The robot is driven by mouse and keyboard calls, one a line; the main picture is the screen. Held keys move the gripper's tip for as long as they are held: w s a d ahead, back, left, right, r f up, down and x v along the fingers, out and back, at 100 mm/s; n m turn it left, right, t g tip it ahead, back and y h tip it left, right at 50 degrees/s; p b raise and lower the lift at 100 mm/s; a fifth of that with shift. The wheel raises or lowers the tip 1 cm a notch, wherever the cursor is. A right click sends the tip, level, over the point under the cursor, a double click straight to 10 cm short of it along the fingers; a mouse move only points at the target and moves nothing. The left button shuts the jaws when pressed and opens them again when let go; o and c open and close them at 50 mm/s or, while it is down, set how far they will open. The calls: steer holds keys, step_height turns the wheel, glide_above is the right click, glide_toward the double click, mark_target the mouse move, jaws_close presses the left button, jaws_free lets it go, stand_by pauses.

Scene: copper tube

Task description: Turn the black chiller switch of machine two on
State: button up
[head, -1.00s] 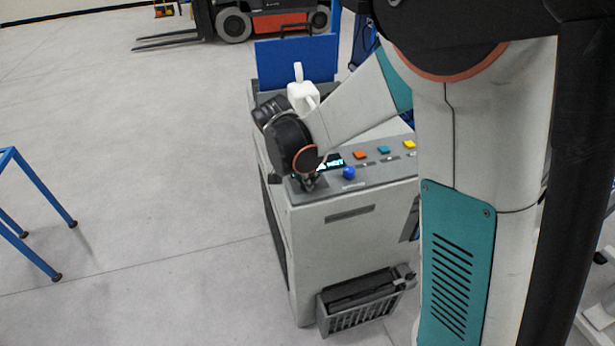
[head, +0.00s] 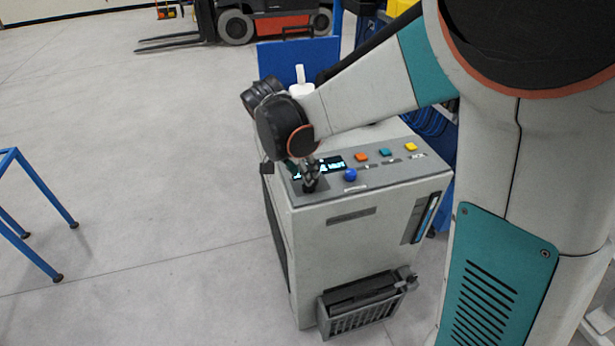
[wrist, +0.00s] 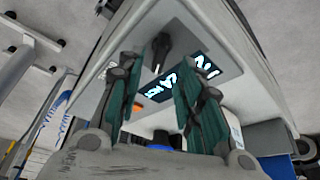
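The grey control cabinet (head: 330,230) stands in the middle of the head view, with a sloped panel on top. The black switch (head: 311,187) sits at the panel's front left corner, and its base is partly hidden by my fingers. My gripper (head: 310,175) points down just above it. In the wrist view the black switch (wrist: 162,44) shows beyond and between the fingertips. There my gripper (wrist: 156,70) is open, with one finger on each side and nothing held. I cannot tell whether the fingers touch the switch.
A lit display (head: 331,164), a blue button (head: 350,175) and orange, teal and yellow buttons (head: 385,152) are to the right on the panel. A grey basket (head: 365,303) hangs on the cabinet front. A blue frame (head: 40,190) stands left; the floor between is clear.

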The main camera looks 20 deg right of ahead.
steer(key=v, duration=0.6)
steer(key=shift+r, duration=0.35)
steer(key=shift+s+a, duration=0.1)
steer(key=s+d+r+n+t+y, duration=0.1)
steer(key=s+d+n+t+y, duration=0.1)
steer(key=s+n, duration=0.4)
steer(key=s+d+r+n+t+y, duration=0.1)
steer(key=s+n, duration=0.5)
steer(key=s, duration=0.8)
steer(key=shift+d+t+y, duration=0.5)
steer(key=shift+d+t, duration=0.2)
steer(key=shift+t, duration=0.3)
